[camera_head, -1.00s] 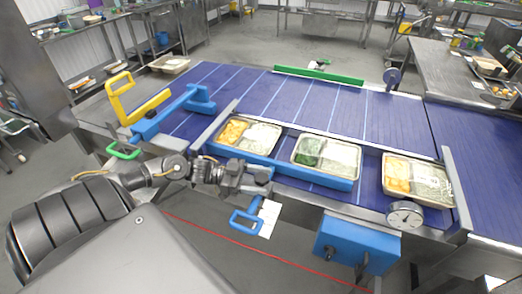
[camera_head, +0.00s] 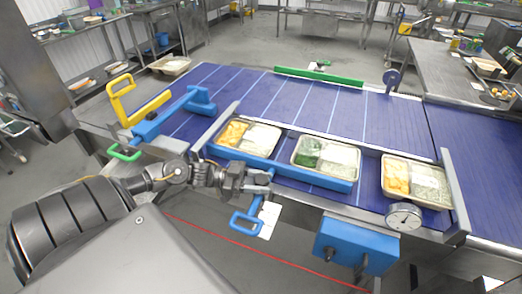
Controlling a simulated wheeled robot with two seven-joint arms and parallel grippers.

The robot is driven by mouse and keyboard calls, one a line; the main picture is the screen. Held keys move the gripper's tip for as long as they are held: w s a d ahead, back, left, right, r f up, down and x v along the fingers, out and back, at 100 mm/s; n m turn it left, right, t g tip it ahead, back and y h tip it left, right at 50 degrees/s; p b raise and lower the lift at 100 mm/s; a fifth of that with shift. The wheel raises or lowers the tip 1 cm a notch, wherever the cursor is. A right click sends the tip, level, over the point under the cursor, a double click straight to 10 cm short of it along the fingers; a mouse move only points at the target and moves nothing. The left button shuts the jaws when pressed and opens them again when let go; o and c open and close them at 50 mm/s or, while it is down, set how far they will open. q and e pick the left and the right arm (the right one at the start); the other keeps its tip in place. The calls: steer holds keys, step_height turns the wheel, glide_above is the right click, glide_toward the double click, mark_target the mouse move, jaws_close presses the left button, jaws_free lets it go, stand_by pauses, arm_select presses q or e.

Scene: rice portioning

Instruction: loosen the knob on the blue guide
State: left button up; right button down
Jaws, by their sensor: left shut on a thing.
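The blue guide (camera_head: 300,172) is a long blue bar along the near edge of the conveyor, in front of the food trays. My left arm comes in from the left. My left gripper (camera_head: 263,182) is at the near side of this bar, around its middle left. It is shut on what seems to be the guide's knob, which the fingers mostly hide. A blue loop handle (camera_head: 246,221) hangs just below the gripper, with a white tag (camera_head: 269,220) beside it. My right gripper is not in view.
A round dial (camera_head: 404,216) and a blue box (camera_head: 355,246) are at the right front. A blue arm (camera_head: 175,115) and a yellow handle (camera_head: 122,97) stand at the left. The belt (camera_head: 300,100) behind is clear.

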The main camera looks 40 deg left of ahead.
arm_select(q)
steer(key=n+t+y+p, duration=0.3)
steer(key=y+p, duration=0.1)
steer(key=p, duration=0.1)
steer(key=n+t+y+p, duration=0.4)
steer(key=p, duration=0.1)
steer(key=shift+s+d+r+y+p, duration=0.1)
steer(key=shift+r+y+p, duration=0.1)
steer(key=shift+y+p, duration=0.15)
steer(key=n+t+y+p, duration=0.1)
steer(key=n+y+p, duration=0.1)
steer(key=n+y, duration=0.1)
steer(key=shift+f+y, duration=0.1)
steer(key=shift+y, duration=0.65)
steer(key=shift+f+n+y+p, duration=0.1)
steer(key=shift+n+y+p, duration=0.2)
steer(key=shift+n+y, duration=0.8)
steer(key=shift+y, duration=0.4)
steer(key=o, duration=1)
steer(key=shift+h, duration=0.3)
